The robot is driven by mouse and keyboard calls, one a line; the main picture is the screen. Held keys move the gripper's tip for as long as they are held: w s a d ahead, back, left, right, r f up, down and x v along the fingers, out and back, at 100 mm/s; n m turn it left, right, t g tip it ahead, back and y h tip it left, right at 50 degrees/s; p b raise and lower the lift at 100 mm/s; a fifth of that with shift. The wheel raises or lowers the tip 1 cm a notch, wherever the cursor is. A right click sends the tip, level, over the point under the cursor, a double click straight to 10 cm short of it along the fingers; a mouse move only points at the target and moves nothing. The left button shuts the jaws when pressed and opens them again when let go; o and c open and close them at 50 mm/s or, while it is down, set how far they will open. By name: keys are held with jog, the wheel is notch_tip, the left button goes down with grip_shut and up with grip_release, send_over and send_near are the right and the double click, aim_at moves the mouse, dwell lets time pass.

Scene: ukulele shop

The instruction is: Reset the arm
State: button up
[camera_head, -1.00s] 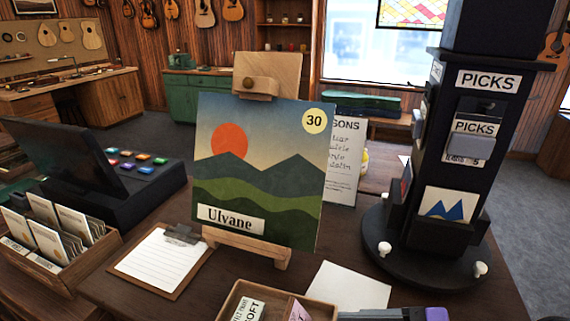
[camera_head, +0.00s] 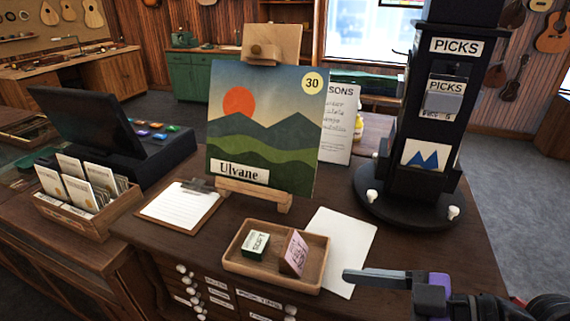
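My gripper (camera_head: 380,279) shows at the lower right of the head view, with a long grey finger pointing left and dark and purple parts behind it. It is seen side-on, so I cannot tell whether it is open or shut. No object shows at its tip. It appears just right of a small wooden tray (camera_head: 278,283) and in front of a white sheet of paper (camera_head: 352,232). The rest of my arm runs out of the picture at the bottom right.
A painting (camera_head: 265,130) stands on an easel behind the tray. A dark picks stand (camera_head: 438,120) rises behind my gripper. A clipboard (camera_head: 180,205), a box of packets (camera_head: 90,195) and a register (camera_head: 95,125) stand left. The tray holds two small boxes.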

jog(key=w+d+r+m+t+h, duration=0.1)
jog(key=w+d+r+m+t, duration=0.1)
jog(key=w+m+t, duration=0.25)
jog(key=d+f+m+t+h, duration=0.1)
jog(key=d+m+t+h, duration=0.1)
jog(key=d, duration=0.1)
jog(key=w+d+f+m+t+h, duration=0.1)
jog(key=d+f+m+t+h, duration=0.1)
jog(key=d+m+h, duration=0.1)
jog(key=w+d+f+m+t+h, duration=0.1)
jog(key=d+f+m+t+h, duration=0.1)
jog(key=d+m, duration=0.1)
jog(key=shift+f+h, duration=0.25)
jog(key=shift+h, duration=0.15)
jog(key=s+d+h, duration=0.1)
jog(key=s+f+m+h, duration=0.1)
jog(key=s+d+f+t, duration=0.1)
jog(key=shift+s+d+f+m+h, duration=0.15)
jog(key=shift+s+d+m+h, duration=0.1)
jog(key=shift+s+d+h, duration=0.15)
jog(key=s+a+f+g, duration=0.1)
jog(key=s+a+f, duration=0.1)
jog(key=s, duration=1.1)
jog(key=s+a+f+n+g+h+b, duration=0.1)
jog(key=s+f, duration=0.4)
jog(key=s, duration=0.8)
jog(key=shift+s+a+f, duration=0.15)
jog(key=shift+s+a, duration=0.2)
jog(key=shift+s, duration=0.05)
